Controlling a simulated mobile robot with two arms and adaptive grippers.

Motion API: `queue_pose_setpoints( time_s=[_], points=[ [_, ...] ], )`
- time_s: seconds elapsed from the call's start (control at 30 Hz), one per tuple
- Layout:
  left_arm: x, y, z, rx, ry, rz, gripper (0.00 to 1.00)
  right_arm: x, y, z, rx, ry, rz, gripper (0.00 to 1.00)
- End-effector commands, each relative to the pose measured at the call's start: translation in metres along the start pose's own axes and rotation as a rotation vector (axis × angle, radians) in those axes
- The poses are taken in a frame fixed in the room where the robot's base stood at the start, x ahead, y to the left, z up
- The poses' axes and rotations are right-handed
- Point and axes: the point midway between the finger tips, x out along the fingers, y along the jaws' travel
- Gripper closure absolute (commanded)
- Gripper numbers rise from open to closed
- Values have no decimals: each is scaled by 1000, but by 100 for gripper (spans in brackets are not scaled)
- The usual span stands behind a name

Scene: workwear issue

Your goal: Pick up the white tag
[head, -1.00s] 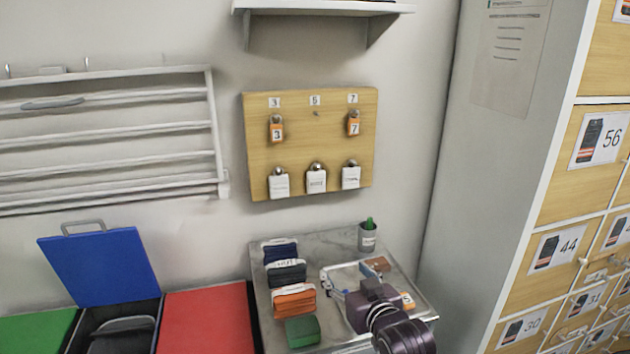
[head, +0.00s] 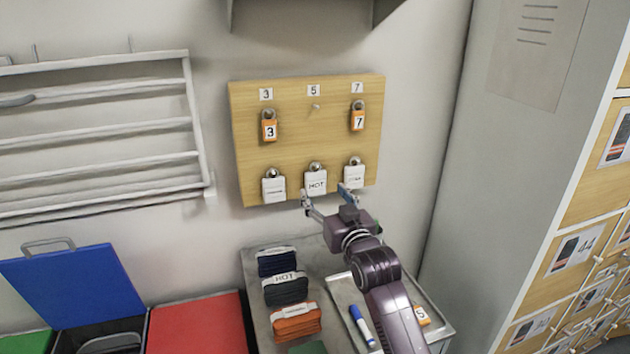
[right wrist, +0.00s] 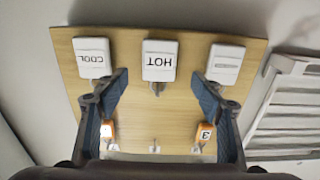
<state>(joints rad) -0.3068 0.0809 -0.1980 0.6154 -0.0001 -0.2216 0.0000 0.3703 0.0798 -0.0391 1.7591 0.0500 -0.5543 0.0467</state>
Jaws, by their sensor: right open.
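Three white tags hang in the lower row of a wooden board: a left one (head: 274,188) with print too small to read, a middle one (head: 316,182) marked HOT, and a right one (head: 353,175). In the right wrist view, upside down, the HOT tag (right wrist: 159,60) is central, the COOL tag (right wrist: 92,58) is left and the third tag (right wrist: 225,64) is right. My right gripper (head: 326,198) is open and empty, its fingers spread on either side of the HOT tag, at its lower edge in the head view. My left gripper is out of view.
The wooden board (head: 290,147) also holds orange tags 3 (head: 269,131) and 7 (head: 357,122); the peg under 5 is bare. Below, a grey table carries bundled cloths (head: 286,290), a blue marker (head: 361,325) and an orange 5 tag (head: 422,315). A locker cabinet (head: 560,255) stands right.

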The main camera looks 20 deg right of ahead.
Motion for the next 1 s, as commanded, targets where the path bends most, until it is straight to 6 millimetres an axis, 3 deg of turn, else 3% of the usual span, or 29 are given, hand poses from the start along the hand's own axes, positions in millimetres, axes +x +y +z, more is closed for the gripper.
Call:
queue_pose_setpoints(
  time_s=[0.17, 0.4, 0.53, 0.73, 1.0],
  points=[
    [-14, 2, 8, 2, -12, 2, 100, 20, 1, -5, 0, -2, 0, 39],
    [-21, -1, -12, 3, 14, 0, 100, 45, 1, -3, 0, -2, 0, 39],
    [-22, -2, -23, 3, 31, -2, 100, 49, 1, -2, -1, 0, 0, 39],
    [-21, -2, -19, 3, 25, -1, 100, 49, 1, -1, -1, 0, 0, 39],
    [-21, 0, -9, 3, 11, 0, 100, 49, 2, -2, 0, -1, 0, 69]
  ],
)
